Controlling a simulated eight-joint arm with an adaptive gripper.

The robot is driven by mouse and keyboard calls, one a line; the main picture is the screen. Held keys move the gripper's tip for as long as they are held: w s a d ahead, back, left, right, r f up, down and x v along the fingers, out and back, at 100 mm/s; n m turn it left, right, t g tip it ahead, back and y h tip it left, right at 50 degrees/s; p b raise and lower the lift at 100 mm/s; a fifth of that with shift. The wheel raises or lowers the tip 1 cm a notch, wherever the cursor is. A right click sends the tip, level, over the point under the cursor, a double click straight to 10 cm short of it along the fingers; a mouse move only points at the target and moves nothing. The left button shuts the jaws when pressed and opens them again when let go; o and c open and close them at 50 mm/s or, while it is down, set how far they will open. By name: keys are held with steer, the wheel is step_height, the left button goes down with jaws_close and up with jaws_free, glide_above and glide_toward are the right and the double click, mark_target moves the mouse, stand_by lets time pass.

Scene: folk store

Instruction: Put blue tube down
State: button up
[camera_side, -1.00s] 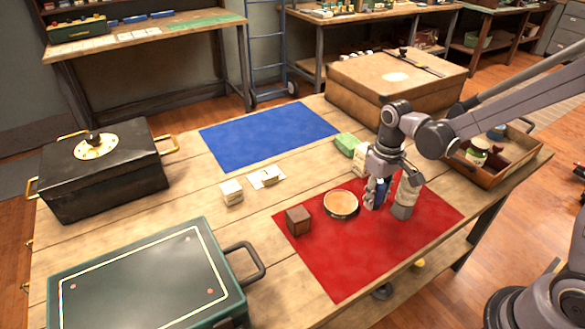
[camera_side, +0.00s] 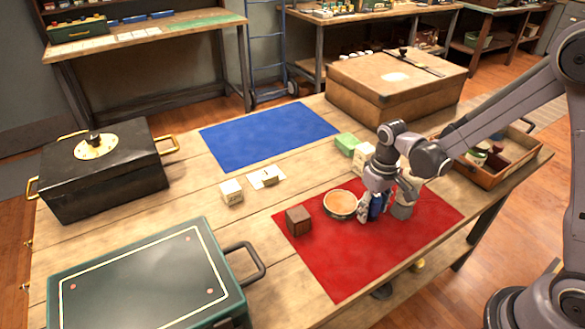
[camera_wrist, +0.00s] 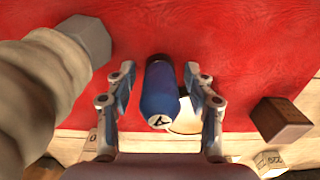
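My gripper (camera_side: 374,213) is low over the mat, around the tube. In the wrist view my gripper (camera_wrist: 158,75) is open, with red mat showing in a gap on each side of the tube. I cannot tell for sure whether the tube touches the mat.
A brown wooden cube (camera_side: 298,221) stands on the mat's left. The front of the red mat is bare. A blue mat (camera_side: 268,135) lies empty behind.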

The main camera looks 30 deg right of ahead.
steer(key=shift+r, duration=0.1)
step_height(320, 180, up, 12)
steer(key=shift+s+r, duration=0.4)
steer(key=shift+r, duration=0.1)
steer(key=s+r+t, duration=0.4)
steer(key=s+t, duration=0.3)
steer(key=s, duration=0.1)
steer(key=shift+s+r, duration=0.15)
steer(key=shift+s, duration=0.25)
steer(key=shift+o, duration=0.5)
